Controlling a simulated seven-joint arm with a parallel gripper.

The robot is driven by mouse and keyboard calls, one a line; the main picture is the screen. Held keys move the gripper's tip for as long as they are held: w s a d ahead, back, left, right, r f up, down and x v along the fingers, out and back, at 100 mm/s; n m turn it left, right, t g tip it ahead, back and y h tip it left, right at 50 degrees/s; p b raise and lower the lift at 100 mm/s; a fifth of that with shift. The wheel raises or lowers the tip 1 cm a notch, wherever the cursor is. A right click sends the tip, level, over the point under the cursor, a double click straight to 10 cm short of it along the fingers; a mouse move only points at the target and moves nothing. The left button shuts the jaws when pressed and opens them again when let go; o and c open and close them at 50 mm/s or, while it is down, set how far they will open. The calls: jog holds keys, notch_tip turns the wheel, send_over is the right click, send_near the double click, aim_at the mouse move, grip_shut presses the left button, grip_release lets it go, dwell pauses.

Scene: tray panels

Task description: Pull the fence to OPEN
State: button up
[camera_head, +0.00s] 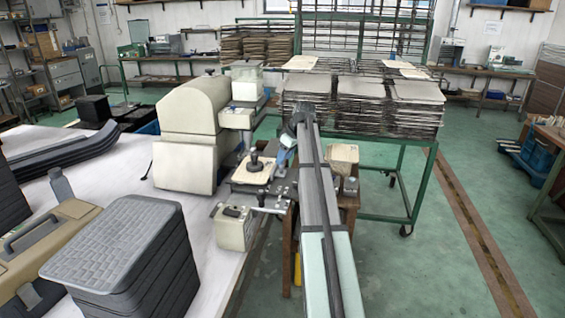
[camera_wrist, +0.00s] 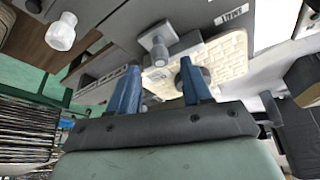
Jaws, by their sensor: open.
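In the wrist view, the two blue fingers of my gripper (camera_wrist: 160,65) stand apart with nothing between them. Just beyond the fingertips is a grey T-shaped handle (camera_wrist: 157,44), standing over a beige ribbed pad (camera_wrist: 226,56). A small white label (camera_wrist: 232,14) sits on a grey panel at the top; its text is too small to read. In the head view, my gripper (camera_head: 284,157) is beside a small machine station with a dark knob (camera_head: 255,163) on a beige pad. I cannot tell for sure which part is the fence. My arm hides the station's right side.
A large beige rounded machine (camera_head: 187,135) stands left of the station. A stack of grey trays (camera_head: 128,250) and a beige case (camera_head: 50,240) lie on the white table at front left. A green wheeled rack (camera_head: 415,175) with stacked panels stands behind.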

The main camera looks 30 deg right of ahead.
jog(key=shift+x, duration=1.55)
grip_shut()
